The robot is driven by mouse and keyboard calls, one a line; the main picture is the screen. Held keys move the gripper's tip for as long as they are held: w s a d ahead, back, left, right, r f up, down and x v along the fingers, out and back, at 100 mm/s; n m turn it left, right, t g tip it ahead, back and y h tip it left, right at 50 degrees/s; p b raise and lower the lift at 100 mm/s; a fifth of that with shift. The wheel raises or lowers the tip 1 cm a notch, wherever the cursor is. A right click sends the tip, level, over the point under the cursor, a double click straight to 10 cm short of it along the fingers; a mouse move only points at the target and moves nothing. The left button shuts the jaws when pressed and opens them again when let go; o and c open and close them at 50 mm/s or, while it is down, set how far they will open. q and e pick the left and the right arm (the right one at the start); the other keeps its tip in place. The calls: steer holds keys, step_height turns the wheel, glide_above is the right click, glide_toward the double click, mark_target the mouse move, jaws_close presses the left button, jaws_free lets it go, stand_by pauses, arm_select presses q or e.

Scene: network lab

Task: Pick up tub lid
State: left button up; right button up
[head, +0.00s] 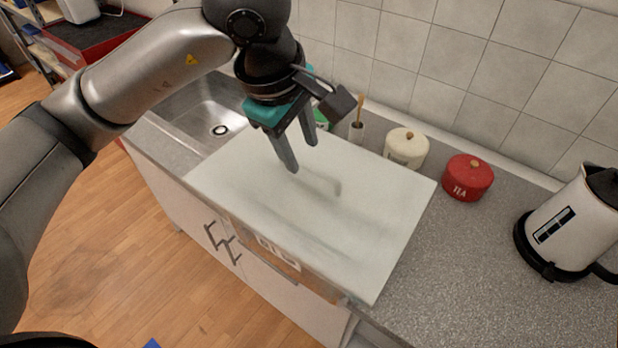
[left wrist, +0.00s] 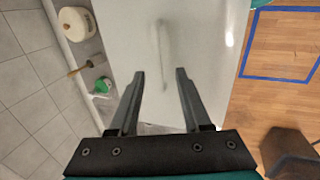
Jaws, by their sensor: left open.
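The tub lid (head: 380,225) is a large, flat, whitish rectangular panel lying over the counter beside the sink. A faint pale bar, perhaps its handle (head: 328,183), shows near its middle. The lid also fills the middle of the left wrist view (left wrist: 205,35), with the bar (left wrist: 163,42) beyond the fingertips. My left gripper (head: 301,156) is open and empty, pointing down above the lid, a little behind the bar. In the left wrist view its two fingers (left wrist: 160,73) are spread apart. My right gripper is not in view.
Behind the lid stand a cream canister (head: 406,148), a red tea canister (head: 468,178) and a holder with a brush (head: 357,128). A white kettle (head: 572,228) stands at the right. The sink (head: 205,112) is at the left, and the tiled wall is behind.

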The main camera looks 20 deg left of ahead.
mark_target(308, 166)
arm_select(q)
steer(key=shift+p+x, duration=0.45)
steer(key=shift+x, duration=2.25)
steer(key=shift+w+r, duration=0.1)
steer(key=shift+c, duration=0.3)
jaws_close()
